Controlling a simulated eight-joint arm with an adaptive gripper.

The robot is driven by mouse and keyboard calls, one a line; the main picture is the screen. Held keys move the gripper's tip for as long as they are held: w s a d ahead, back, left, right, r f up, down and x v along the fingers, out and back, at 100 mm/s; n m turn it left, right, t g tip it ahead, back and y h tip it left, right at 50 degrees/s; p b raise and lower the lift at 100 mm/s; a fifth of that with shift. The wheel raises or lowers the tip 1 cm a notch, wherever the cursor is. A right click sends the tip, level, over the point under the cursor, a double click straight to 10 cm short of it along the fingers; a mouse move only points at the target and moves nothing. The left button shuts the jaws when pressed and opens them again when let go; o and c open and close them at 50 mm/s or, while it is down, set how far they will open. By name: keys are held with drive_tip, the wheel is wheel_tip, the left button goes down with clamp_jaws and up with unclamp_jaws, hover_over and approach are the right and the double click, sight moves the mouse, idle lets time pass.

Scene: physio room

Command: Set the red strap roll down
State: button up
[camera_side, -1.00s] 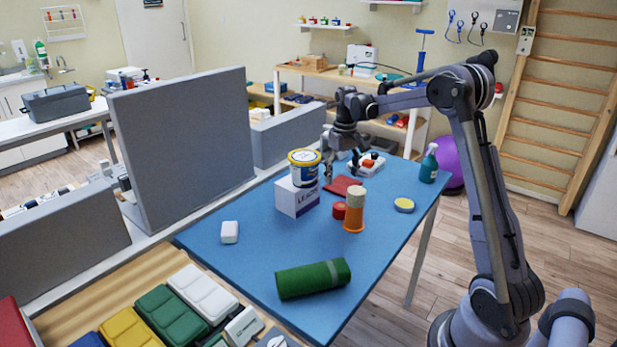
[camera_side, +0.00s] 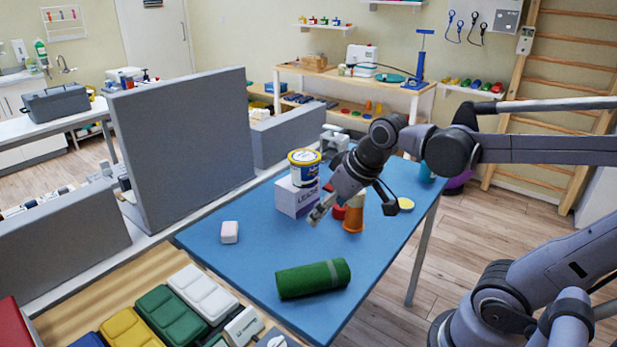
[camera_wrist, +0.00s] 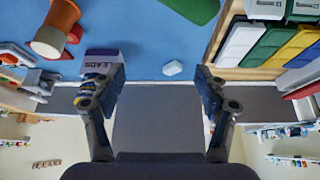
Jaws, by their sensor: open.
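The red strap roll (camera_side: 338,212) stands on the blue table (camera_side: 245,265), beside an orange cone-like cup (camera_side: 354,216) with a beige top. It is partly hidden by my gripper in the side view. In the wrist view a bit of red (camera_wrist: 74,36) shows behind the orange cup (camera_wrist: 50,38). My gripper (camera_side: 352,208) is above the table near the cup, its fingers spread. In the wrist view my gripper (camera_wrist: 160,78) is open with nothing between the fingers.
A white box (camera_side: 296,197) with a blue-and-white tub (camera_side: 304,170) on it stands left of my gripper.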

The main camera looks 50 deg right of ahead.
drive_tip(key=shift+n+t, duration=0.4)
drive_tip(key=shift+t, duration=0.2)
drive_tip(key=s+a+f, duration=0.2)
drive_tip(key=s+a, duration=0.1)
drive_tip(key=shift+s, duration=0.15)
drive_tip(key=shift+s+a+f+y, duration=0.15)
drive_tip(key=shift+s+a+y, duration=0.05)
drive_tip(key=shift+s+y, duration=0.1)
drive_tip(key=c, duration=0.4)
drive_tip(key=shift+o, duration=0.2)
drive_tip(key=shift+w, duration=0.1)
drive_tip(key=w+d+f+m+g+h, duration=0.2)
drive_tip(key=w+d+m+g+h, duration=0.3)
drive_tip(key=w+d+m, duration=0.55)
drive_tip(key=m+g+h, duration=0.4)
drive_tip(key=m+h, duration=0.3)
drive_tip(key=m, duration=0.2)
approach(338, 207)
drive_tip(key=shift+n+v, duration=0.25)
drive_tip(key=shift+v, duration=0.75)
drive_tip(key=shift+d+f+m+h, duration=0.3)
drive_tip(key=shift+f+m, duration=0.25)
drive_tip(key=shift+m, duration=0.05)
drive_tip(key=shift+x, duration=5.35)
